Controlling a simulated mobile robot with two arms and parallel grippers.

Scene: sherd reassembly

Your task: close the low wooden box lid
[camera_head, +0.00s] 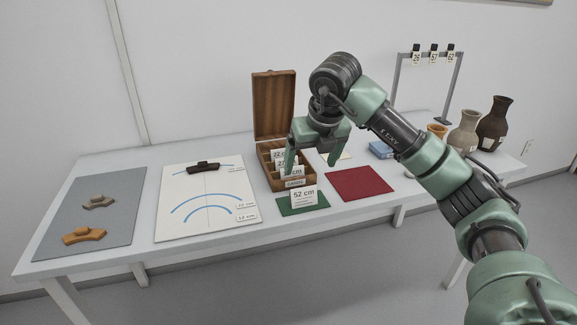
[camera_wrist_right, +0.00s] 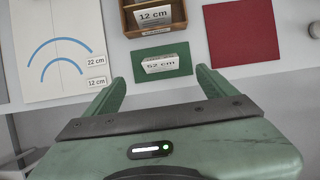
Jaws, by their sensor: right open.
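The low wooden box (camera_head: 279,176) stands on the table with its brown lid (camera_head: 272,105) raised upright at the back. White cards, some marked 22 cm, stand inside it, and a label is on its front. In the right wrist view the front part of the box (camera_wrist_right: 127,27) shows at the top edge, with a 12 cm card in it. My right gripper (camera_head: 311,165) is open and empty, in front of the lid and over the box area; its fingers (camera_wrist_right: 160,78) hide part of the box in the head view. My left gripper is not in view.
A green mat (camera_head: 290,208) with a 52 cm card (camera_head: 303,195) lies before the box. A red mat (camera_head: 360,184) lies right. A white sheet with blue arcs (camera_head: 185,220) and a grey mat with sherds (camera_head: 110,205) lie left. Vases (camera_head: 494,124) stand at far right.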

